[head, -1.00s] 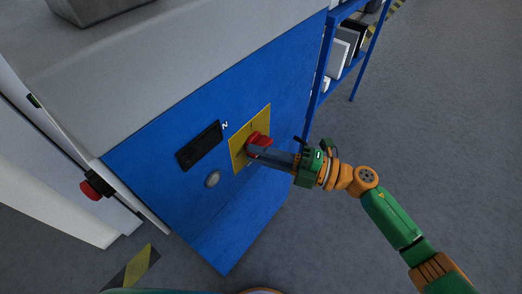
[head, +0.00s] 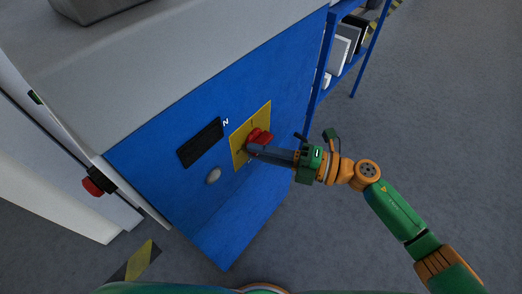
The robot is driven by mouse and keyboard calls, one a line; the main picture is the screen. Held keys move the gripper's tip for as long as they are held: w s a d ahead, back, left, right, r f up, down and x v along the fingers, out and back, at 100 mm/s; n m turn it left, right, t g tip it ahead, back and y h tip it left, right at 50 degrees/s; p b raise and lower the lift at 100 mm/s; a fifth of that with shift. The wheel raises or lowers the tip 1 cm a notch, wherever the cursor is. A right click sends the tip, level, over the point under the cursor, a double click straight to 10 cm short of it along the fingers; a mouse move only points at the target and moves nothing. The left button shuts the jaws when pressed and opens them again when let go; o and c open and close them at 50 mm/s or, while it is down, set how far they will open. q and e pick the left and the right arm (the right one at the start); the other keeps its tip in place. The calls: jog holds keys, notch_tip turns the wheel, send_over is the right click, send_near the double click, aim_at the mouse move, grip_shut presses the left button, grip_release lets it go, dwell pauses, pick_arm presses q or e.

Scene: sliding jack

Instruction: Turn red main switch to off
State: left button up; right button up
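The red main switch (head: 261,135) sits on a yellow plate (head: 238,146) on the blue front panel of the machine. My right gripper (head: 253,150) reaches in from the right, with its fingertips at the lower left part of the switch and covering some of it. The fingers look close together from this angle, and I cannot tell whether they hold the switch knob or only lie beside it. My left gripper is not in view.
The blue panel (head: 160,170) also has a black handle recess (head: 200,142) and a grey round knob (head: 213,176). A red button (head: 93,186) sticks out at the left. A blue shelf (head: 362,50) stands behind at the right. Grey floor is clear at right.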

jog(key=o, duration=0.4)
jog(key=shift+w, duration=0.15)
jog(key=shift+c, duration=0.2)
jog(key=b+v, duration=0.2)
jog(key=v, duration=0.5)
